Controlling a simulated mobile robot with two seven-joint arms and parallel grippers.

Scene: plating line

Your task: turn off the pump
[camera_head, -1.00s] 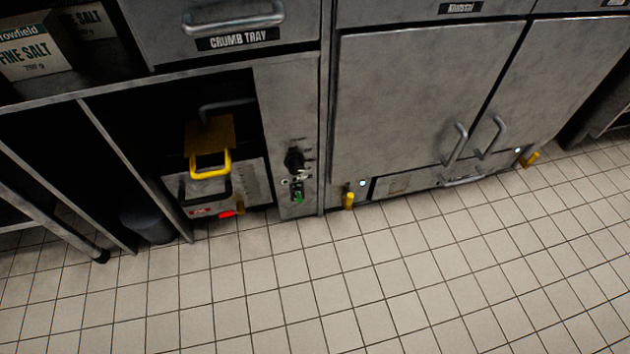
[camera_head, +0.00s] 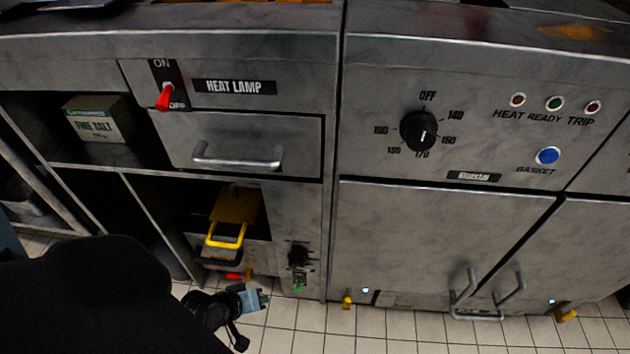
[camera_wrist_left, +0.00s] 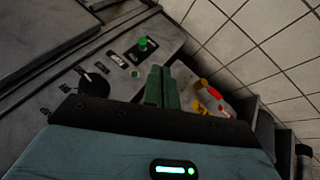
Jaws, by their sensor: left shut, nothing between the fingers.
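A narrow panel low on the cabinet carries a black rotary knob (camera_head: 298,256) and a small green-tipped switch (camera_head: 299,286) below it. In the left wrist view the black knob (camera_wrist_left: 95,82) is on the left and the green-topped switch (camera_wrist_left: 142,43) stands up from the panel. The panel's labels are too small to read. My left gripper (camera_head: 262,299) is shut and empty, in front of the panel and to the left of the switch in the head view. Its green fingers (camera_wrist_left: 161,86) show closed together in the wrist view, apart from the switch. My right gripper is not in view.
Left of the panel, an open bay holds a unit with a yellow handle (camera_head: 226,236) and a red lever (camera_head: 235,276). Above are a heat lamp switch (camera_head: 165,97) and a drawer handle (camera_head: 238,160). A large oven dial (camera_head: 418,131) is at the right. Tiled floor (camera_head: 390,335) lies in front.

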